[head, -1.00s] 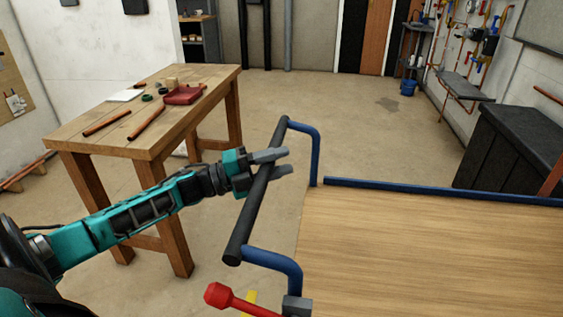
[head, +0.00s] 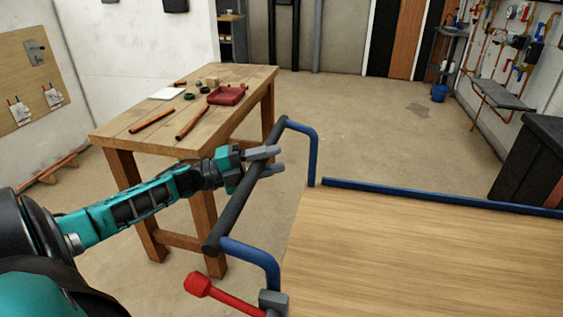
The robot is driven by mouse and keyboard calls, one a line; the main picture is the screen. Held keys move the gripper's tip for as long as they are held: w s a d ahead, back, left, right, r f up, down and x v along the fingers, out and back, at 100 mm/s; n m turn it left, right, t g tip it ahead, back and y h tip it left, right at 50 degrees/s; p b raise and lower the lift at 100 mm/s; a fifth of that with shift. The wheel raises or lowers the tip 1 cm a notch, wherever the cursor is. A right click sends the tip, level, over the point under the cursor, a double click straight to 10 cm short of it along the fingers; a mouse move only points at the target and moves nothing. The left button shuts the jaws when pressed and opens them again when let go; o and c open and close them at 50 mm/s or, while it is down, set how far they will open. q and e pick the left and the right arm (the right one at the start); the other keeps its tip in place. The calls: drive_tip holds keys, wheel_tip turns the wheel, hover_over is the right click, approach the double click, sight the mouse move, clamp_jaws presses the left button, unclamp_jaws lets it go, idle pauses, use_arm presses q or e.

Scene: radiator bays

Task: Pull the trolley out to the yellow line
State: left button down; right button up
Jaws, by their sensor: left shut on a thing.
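The trolley has a light wooden deck (head: 420,262) with a blue tubular frame. Its black handle bar (head: 232,210) runs along the deck's left end, on blue brackets. My left gripper (head: 268,161) is shut on the handle bar near its far end, one finger on each side as far as I can see. A red lever (head: 232,298) sits at the trolley's near left corner. The trolley's near and right parts run out of the picture. No yellow line shows now. My right gripper is not in view.
A wooden workbench (head: 140,112) with copper pipes and a red tray (head: 226,95) stands close on the left, behind my left arm. A dark cabinet (head: 530,165) stands at the right. Open concrete floor (head: 370,115) lies beyond the trolley. A blue bucket (head: 439,92) stands far back.

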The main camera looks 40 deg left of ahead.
use_arm(q)
drive_tip(key=shift+s+a, duration=0.4)
drive_tip(key=shift+a, duration=0.5)
drive_tip(key=shift+s+a, duration=0.45)
drive_tip(key=shift+a, duration=0.45)
drive_tip(key=shift+s+a, duration=0.4)
drive_tip(key=shift+a, duration=0.5)
drive_tip(key=c, duration=1.2)
unclamp_jaws()
drive_tip(key=o, duration=0.3)
drive_tip(key=shift+s+a, duration=0.15)
drive_tip(key=shift+a, duration=0.05)
drive_tip(key=shift+o, duration=0.3)
drive_tip(key=shift+d, duration=0.1)
drive_tip(key=v, duration=1.3)
drive_tip(key=shift+b, duration=0.45)
